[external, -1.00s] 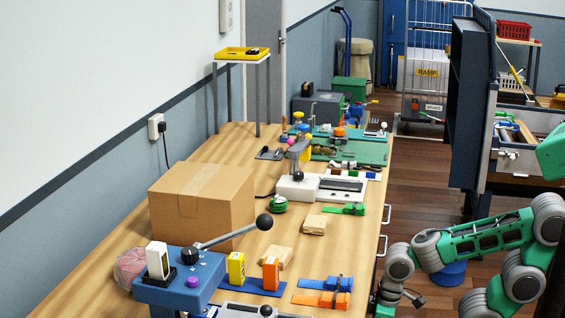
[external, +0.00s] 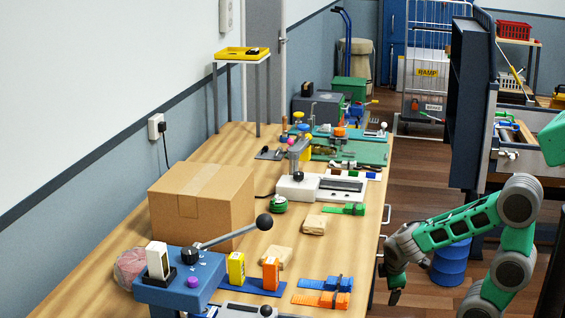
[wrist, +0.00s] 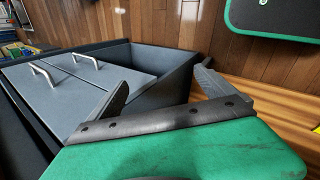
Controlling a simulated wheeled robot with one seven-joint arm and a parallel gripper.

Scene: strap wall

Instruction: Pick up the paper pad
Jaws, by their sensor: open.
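I cannot make out the paper pad for certain in either view. Two small tan wrapped bundles, one nearer (external: 276,257) and one farther (external: 314,225), lie on the workbench (external: 350,250), but I cannot tell whether either is a pad. My gripper (external: 393,290) hangs beside the right edge of the bench, clear of the things on it. In the wrist view my gripper (wrist: 165,88) shows two grey fingers spread apart, with nothing between them.
A cardboard box (external: 202,205) and a blue lever device (external: 178,282) stand on the bench's left side. A blue drum (external: 450,266) stands on the floor behind my arm. The wrist view shows grey drawer fronts with handles (wrist: 83,60) and wooden floor (wrist: 165,25).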

